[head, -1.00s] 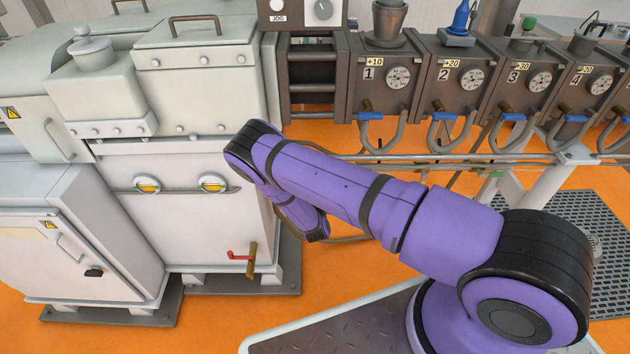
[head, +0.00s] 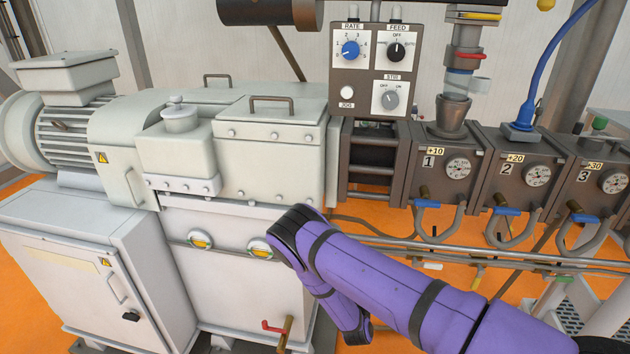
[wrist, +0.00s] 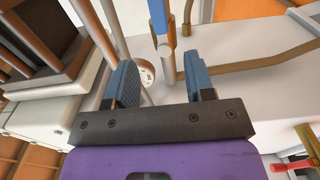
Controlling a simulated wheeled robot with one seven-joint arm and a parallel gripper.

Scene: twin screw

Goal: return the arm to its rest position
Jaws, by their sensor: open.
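My gripper (wrist: 161,85) shows in the wrist view with its two blue-grey fingers apart and nothing between them. Beyond the fingers are a grey pipe and a pale surface; I cannot tell how far off they are. In the head view my purple arm (head: 400,295) reaches from the lower right toward the white machine cabinet. Its black elbow (head: 298,232) overlaps the cabinet front near the yellow sight glasses, and the forearm bends down from there. The gripper itself is hidden in the head view.
The white machine (head: 265,150) stands at left. A control box (head: 372,85) with RATE, FEED and STIR knobs is above. Numbered barrel blocks (head: 440,190) with blue-handled valves run right, with pipes below. A red-handled valve (head: 276,328) juts from the cabinet bottom. Orange floor (head: 480,280) shows beneath.

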